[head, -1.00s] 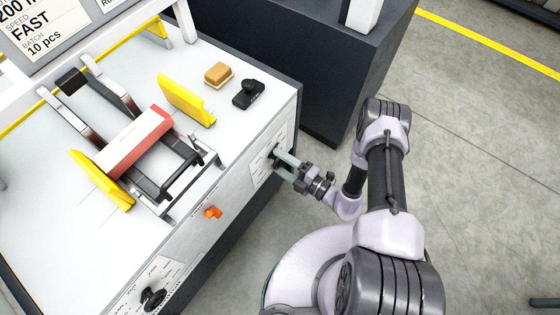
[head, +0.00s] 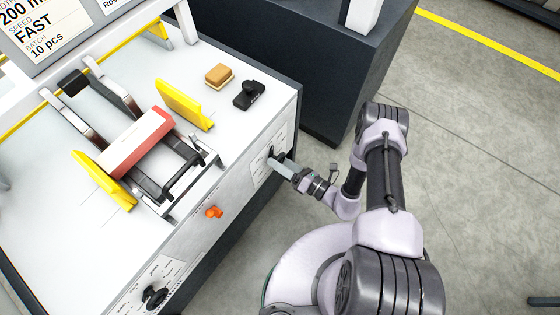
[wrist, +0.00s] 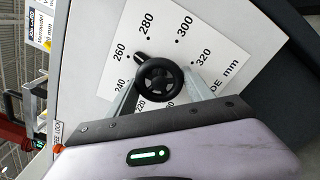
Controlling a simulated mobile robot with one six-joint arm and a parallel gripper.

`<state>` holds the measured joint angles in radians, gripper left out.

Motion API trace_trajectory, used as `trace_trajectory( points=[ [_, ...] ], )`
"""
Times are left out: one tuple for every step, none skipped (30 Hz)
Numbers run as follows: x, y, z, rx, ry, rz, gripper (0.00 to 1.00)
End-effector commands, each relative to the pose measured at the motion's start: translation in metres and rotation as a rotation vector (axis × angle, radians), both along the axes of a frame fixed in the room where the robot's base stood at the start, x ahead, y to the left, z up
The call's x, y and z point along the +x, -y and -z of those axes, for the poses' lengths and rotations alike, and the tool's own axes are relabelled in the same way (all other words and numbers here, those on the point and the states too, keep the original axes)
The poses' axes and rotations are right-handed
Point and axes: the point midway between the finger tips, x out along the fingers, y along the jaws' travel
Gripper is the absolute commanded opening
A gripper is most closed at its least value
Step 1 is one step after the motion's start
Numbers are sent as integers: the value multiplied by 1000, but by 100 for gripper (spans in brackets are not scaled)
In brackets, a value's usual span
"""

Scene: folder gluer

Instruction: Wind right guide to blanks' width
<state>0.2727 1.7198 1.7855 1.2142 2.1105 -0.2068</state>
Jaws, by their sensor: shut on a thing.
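My gripper (head: 280,164) is at the right end of the machine's front panel, shut on a black handwheel (wrist: 160,82). In the wrist view its fingers lie on both sides of the wheel. The wheel's pointer (wrist: 140,58) aims at the dial (wrist: 210,35) between 260 and 280. The yellow right guide (head: 185,104) stands to the right of the red-and-white blanks (head: 135,143), with a gap between them. The yellow left guide (head: 104,180) stands close to the blanks' left side.
A tan sponge-like block (head: 218,75) and a small black device (head: 249,95) lie on the white top right of the guide. An orange knob (head: 213,212) and another black handwheel (head: 154,297) sit on the front panel. Clear floor lies right of my arm.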

Motion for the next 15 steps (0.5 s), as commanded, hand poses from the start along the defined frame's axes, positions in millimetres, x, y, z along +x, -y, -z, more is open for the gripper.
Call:
trace_trajectory(
  points=[
    [0,0,0,-25,30,1,20],
    [0,0,0,-42,52,1,20],
    [0,0,0,-65,82,1,20],
    [0,0,0,-83,104,0,20],
    [0,0,0,-100,127,1,20],
    [0,0,0,-125,158,0,20],
    [0,0,0,-141,180,1,20],
    [0,1,0,-159,202,-1,20],
    [0,1,0,-183,233,-1,20],
    [0,1,0,-200,255,-1,20],
    [0,1,0,-217,277,-1,20],
    [0,1,0,-240,307,-1,20],
    [1,1,0,-258,329,-1,20],
    [1,1,0,-275,352,-1,20],
    [1,1,0,-299,382,-1,20]
  ],
)
